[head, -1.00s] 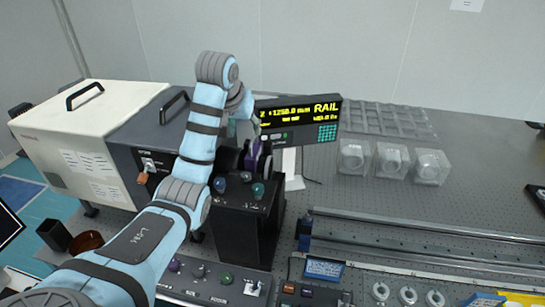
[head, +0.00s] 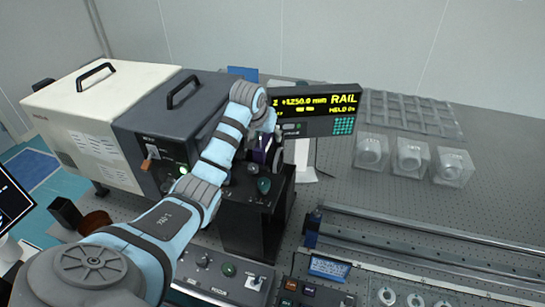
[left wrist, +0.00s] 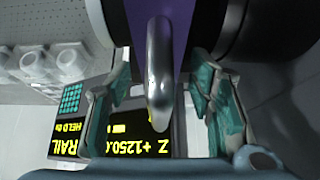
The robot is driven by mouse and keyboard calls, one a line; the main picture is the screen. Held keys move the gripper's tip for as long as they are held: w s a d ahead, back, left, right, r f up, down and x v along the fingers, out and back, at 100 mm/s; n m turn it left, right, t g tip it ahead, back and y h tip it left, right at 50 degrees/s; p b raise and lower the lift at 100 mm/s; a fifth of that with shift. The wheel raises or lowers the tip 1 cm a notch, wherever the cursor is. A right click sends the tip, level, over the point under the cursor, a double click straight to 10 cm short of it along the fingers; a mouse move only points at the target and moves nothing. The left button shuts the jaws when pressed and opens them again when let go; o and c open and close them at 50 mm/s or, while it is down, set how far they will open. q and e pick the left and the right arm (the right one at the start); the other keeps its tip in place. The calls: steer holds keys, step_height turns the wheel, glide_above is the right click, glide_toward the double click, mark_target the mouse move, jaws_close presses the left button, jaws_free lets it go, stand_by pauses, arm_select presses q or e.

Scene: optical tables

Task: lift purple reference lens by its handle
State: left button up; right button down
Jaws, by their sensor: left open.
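The purple reference lens (head: 261,150) sits at the top of a black stand (head: 250,225) in the head view, partly hidden by my left arm. In the left wrist view, its purple body (left wrist: 182,30) is at the top and its rounded silver handle (left wrist: 159,75) points down the picture. My left gripper (head: 265,130) is just above the lens in the head view. In the left wrist view, the open left gripper (left wrist: 160,110) has one teal-padded finger on each side of the handle, with visible gaps. My right gripper is not in view.
A rail display (head: 318,108) stands close behind the lens. A dark box (head: 150,120) is left of the stand. Coloured knobs, including a green one (head: 264,185), sit on the stand. Clear cases (head: 410,158) and a long rail (head: 420,238) lie to the right.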

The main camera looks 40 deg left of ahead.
arm_select(q)
steer(key=shift+s+d+r, duration=0.1)
steer(key=shift+s+r, duration=0.15)
steer(key=shift+s, duration=0.1)
steer(key=c, duration=0.8)
steer(key=shift+w, duration=0.1)
jaws_close()
